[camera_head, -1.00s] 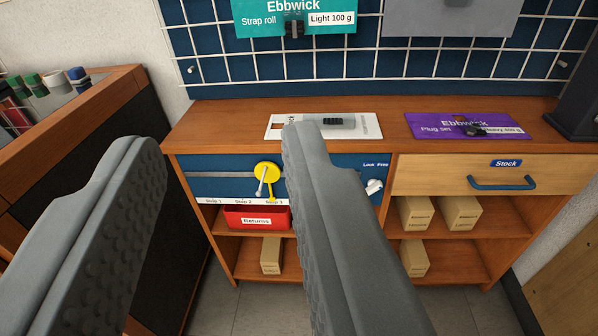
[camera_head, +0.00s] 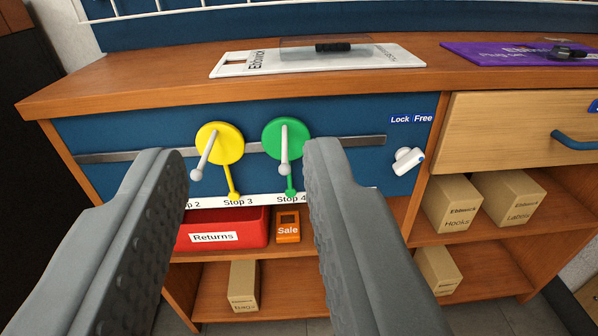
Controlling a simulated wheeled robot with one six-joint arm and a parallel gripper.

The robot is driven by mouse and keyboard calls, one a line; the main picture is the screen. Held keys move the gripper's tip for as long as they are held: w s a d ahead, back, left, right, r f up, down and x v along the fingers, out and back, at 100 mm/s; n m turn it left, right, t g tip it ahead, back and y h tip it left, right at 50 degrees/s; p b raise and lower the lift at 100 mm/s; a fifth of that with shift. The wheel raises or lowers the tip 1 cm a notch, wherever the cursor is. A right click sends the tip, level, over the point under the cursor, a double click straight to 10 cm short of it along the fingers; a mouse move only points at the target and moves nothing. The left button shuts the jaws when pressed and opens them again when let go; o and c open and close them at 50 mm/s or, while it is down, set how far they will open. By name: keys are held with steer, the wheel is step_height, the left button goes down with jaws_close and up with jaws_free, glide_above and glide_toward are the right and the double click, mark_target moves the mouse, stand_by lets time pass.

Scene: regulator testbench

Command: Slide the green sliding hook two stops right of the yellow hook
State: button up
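The green sliding hook (camera_head: 287,140) is a round disc with a grey peg and a pointer down to the Stop 4 mark. The yellow hook (camera_head: 220,143) is a like disc just left of it, its pointer at Stop 3. Both sit on a grey rail (camera_head: 345,142) across a blue panel. A white lock knob (camera_head: 408,160) is at the panel's right under a "Lock | Free" label (camera_head: 411,119); its lever slants toward the upper right. My gripper (camera_head: 243,165) is open and empty, its fingers in front of the panel. The right finger hides the marks right of Stop 4.
A red Returns bin (camera_head: 226,229) and an orange Sale tag block (camera_head: 288,228) stand on the shelf below. A wooden drawer (camera_head: 500,128) with a blue handle is at right. A white card pack (camera_head: 316,60) and a purple pack (camera_head: 530,53) lie on the countertop.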

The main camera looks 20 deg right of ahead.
steer(key=h, duration=0.1)
glide_toward(285, 127)
steer(key=x, duration=0.6)
steer(key=shift+w+f, duration=0.1)
steer(key=shift+w, duration=0.05)
stand_by(0.4)
jaws_close()
